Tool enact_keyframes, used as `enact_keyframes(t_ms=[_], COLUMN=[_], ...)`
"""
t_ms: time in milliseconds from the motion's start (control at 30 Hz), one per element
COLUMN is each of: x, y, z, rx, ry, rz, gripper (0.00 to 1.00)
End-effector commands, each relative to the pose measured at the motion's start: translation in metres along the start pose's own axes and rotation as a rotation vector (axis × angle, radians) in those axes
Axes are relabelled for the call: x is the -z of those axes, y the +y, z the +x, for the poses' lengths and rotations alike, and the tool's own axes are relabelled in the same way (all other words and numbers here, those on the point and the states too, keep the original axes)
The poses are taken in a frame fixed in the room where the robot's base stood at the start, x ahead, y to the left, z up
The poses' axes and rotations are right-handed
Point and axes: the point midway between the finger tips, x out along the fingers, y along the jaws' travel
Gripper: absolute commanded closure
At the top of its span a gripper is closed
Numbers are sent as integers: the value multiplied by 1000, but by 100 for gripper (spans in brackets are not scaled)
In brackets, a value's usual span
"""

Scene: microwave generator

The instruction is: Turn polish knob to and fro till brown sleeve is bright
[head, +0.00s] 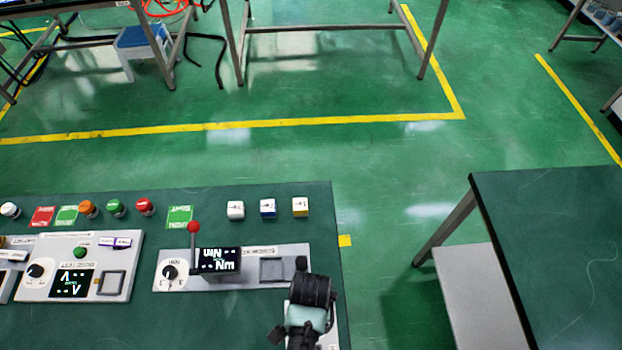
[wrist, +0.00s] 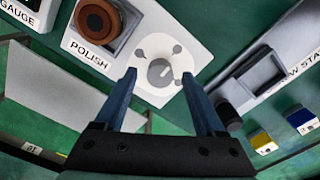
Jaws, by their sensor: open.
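In the wrist view the polish knob (wrist: 160,73) is a round grey knob with a white pointer mark, on a white disc with several grey dots. My gripper (wrist: 159,77) is open, with one dark blue finger on each side of the knob in the picture. I cannot tell whether the fingers touch it. The brown sleeve (wrist: 97,20) sits on the same light panel, beyond the POLISH label (wrist: 86,57). It looks dull reddish brown with a dark middle. In the head view my wrist covers most of this panel.
A grey panel (wrist: 232,85) with a square recess and a black knob lies close to the right finger. In the head view a red-tipped lever (head: 193,228) rises left of my arm. The bench's right edge is close.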

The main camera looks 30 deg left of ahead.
Motion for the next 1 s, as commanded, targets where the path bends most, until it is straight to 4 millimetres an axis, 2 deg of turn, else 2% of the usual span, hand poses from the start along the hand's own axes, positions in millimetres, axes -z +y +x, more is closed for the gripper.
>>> enact_keyframes(t_ms=[367, 467, 767, 800, 1000], x=[0, 0, 0, 0, 0], y=[0, 0, 0, 0, 0], z=[6, 6, 6, 6, 6], rx=[0, 0, 0, 0, 0], ry=[0, 0, 0, 0, 0], rz=[0, 0, 0, 0, -5], gripper=[28, 43, 97, 100, 100])
